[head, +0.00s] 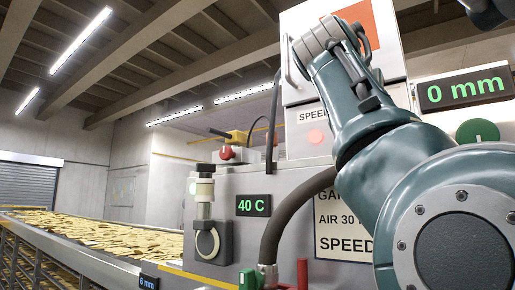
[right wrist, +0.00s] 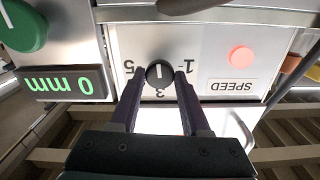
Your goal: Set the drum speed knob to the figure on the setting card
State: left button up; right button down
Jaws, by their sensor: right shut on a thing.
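The drum speed knob (right wrist: 160,73) is black and round with a white mark, set in a pale panel with figures 1, 3 and 5 around it, upside down in the right wrist view. Its mark lies along the line of the 3. My right gripper (right wrist: 159,80) is shut on the knob, one finger on each side. In the head view my right arm hides the knob. The setting card (head: 326,237) is on the machine front; its lines start GA, AIR 30 and SPEED, but my arm hides the speed figure. My left gripper is not in view.
A SPEED label (head: 316,115) sits above a pink button (head: 316,137). A display reads 0 mm (head: 465,88) above a green knob (head: 477,132); another reads 40 C (head: 253,205). A dark hose (head: 288,215) runs beside the card. A conveyor of chips (head: 100,232) lies left.

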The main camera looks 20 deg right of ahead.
jog(key=shift+m, duration=0.5)
jog(key=shift+c, duration=1.9)
grip_release()
jog(key=b+v, duration=0.5)
jog(key=v, duration=0.5)
jog(key=shift+w, duration=0.1)
